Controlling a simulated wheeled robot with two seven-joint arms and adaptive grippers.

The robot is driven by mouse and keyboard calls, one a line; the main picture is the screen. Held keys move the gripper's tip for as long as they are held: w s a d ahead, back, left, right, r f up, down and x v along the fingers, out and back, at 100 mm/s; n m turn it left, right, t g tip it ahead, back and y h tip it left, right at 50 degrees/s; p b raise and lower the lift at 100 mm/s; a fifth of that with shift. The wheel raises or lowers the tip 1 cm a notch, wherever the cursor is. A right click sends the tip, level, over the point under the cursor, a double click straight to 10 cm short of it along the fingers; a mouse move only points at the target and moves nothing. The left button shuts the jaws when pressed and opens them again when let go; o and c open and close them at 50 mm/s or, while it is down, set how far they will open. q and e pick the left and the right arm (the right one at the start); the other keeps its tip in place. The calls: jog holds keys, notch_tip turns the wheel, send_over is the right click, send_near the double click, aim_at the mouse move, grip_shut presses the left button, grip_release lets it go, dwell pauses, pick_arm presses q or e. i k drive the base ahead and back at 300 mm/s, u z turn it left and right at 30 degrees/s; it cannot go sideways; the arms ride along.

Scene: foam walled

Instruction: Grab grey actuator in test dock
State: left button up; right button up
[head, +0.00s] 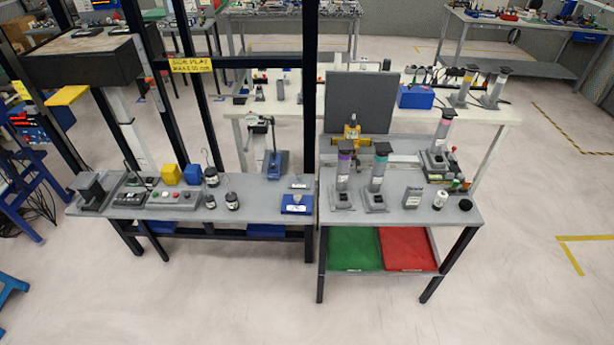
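Several upright grey cylinders with coloured rings, which look like actuators, stand at the right workbench (400,212). A purple-ringed cylinder (343,172) and a teal-ringed cylinder (377,172) stand in small grey holders near the bench's left and middle. A pink-ringed cylinder (441,134) stands farther back at the right, in or beside a dark grey fixture (434,162) with small coloured knobs. I cannot tell which fixture is the test dock. Neither of my grippers shows in this view.
Dark posts rise between the benches. Green (354,250) and red (407,249) trays lie under the right bench. The floor in front is clear.

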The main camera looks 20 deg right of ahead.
aim_at(434, 160)
jog(key=u, duration=0.45)
jog(key=k, duration=1)
jog(key=z, duration=1.2)
jog(key=i, duration=0.5)
